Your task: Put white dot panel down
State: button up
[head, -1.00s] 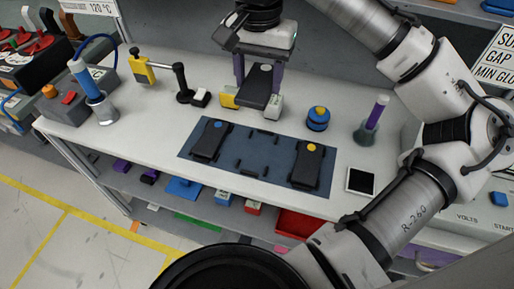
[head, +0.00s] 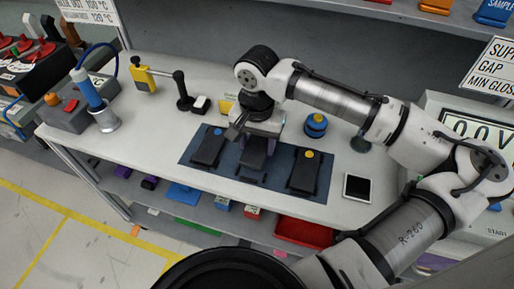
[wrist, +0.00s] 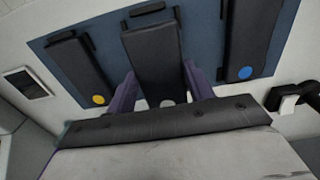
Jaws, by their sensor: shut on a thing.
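The white dot panel is a dark slab; in the wrist view (wrist: 152,55) it lies between the two purple fingers of my gripper (wrist: 160,90), with its white dot near my palm. My gripper is shut on it. In the head view the panel (head: 252,160) is at the middle slot of the dark blue mat (head: 228,180), between the two other panels; I cannot tell whether it touches the mat. The blue dot panel (head: 209,149) lies left and the yellow dot panel (head: 304,173) lies right on the mat. My wrist hides part of the middle.
A black stand (head: 183,98) with a white block and a yellow tool (head: 143,78) are at the back left. The bench front edge is clear.

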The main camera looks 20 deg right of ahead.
aim_at(257, 147)
jog(key=shift+f+p, duration=0.45)
jog(key=shift+f, duration=1.05)
jog(key=o, duration=1)
jog(key=shift+f, duration=0.1)
